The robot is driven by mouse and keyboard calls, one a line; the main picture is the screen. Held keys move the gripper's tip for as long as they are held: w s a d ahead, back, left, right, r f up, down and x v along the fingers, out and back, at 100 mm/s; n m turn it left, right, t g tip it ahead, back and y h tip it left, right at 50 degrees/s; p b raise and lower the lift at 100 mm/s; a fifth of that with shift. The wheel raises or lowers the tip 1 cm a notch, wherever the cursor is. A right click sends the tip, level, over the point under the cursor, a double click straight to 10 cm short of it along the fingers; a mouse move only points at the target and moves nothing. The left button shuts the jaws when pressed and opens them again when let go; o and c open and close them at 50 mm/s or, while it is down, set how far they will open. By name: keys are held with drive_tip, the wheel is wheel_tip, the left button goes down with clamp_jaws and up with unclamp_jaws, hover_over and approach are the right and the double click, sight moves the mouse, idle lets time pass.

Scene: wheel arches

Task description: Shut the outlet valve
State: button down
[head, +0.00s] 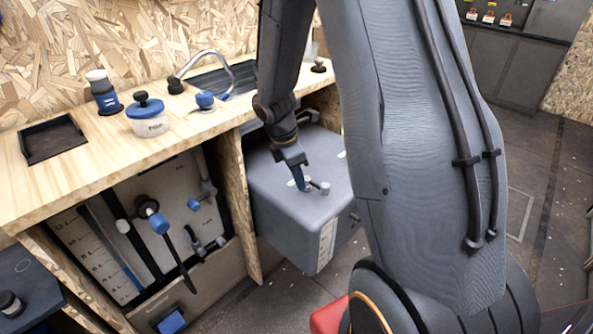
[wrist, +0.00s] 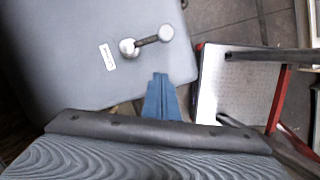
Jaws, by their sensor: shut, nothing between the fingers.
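A grey metal valve lever (head: 319,187) with a rounded knob stands on the grey tank (head: 275,205), beside the wooden counter. In the wrist view the lever (wrist: 147,41) lies slantwise, from a round hub to a knob at its upper right. A small white label (wrist: 107,57) sits beside the hub; its text is too small to read. My gripper (head: 302,187) is shut and empty, its blue fingers pointing down close to the lever. In the wrist view the gripper (wrist: 160,76) is below the lever in the picture, with a gap between them.
A blue-lidded jar (head: 148,117), a bottle (head: 103,92) and a sink with a tap stand on top. A red-framed step (wrist: 240,85) is on the floor near the tank.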

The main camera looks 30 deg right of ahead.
drive_tip(key=x, duration=0.3)
drive_tip(key=shift+d+f, duration=0.1)
drive_tip(key=shift+f, duration=0.2)
drive_tip(key=d, duration=0.2)
drive_tip(key=shift+s+d+r, duration=0.15)
drive_tip(key=shift+d+r, duration=0.05)
drive_tip(key=shift+d, duration=0.75)
